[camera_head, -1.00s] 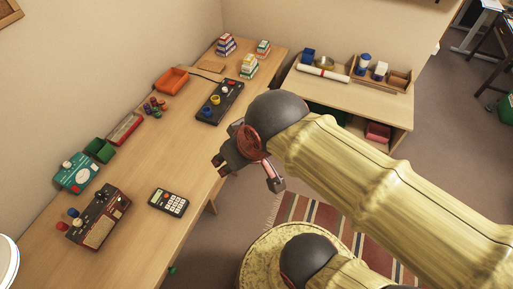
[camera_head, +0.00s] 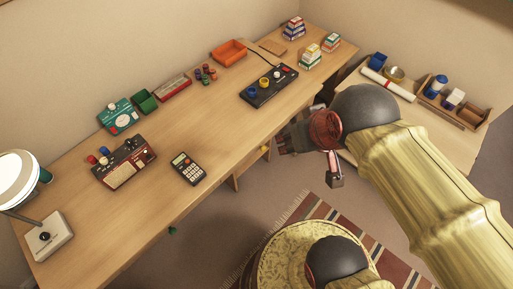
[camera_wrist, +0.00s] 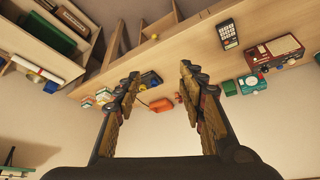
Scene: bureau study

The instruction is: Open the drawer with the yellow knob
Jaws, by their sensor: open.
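A small yellow knob (camera_head: 265,153) shows under the right part of the desk, left of my gripper in the head view. In the wrist view the yellow knob (camera_wrist: 154,37) is beyond my fingertips, on the wooden front under the desk top. The drawer's outline is hard to make out, and I cannot tell whether it stands out at all. My gripper (camera_head: 310,163) is open and empty, beside the desk's front edge and apart from the knob. Both fingers of my gripper (camera_wrist: 160,74) show spread in the wrist view.
The desk (camera_head: 130,225) carries a calculator (camera_head: 187,168), a radio-like box (camera_head: 124,163), an orange tray (camera_head: 229,52) and a lamp (camera_head: 20,178). A green knob (camera_head: 172,231) shows at its front edge. A side table (camera_head: 440,125) stands right.

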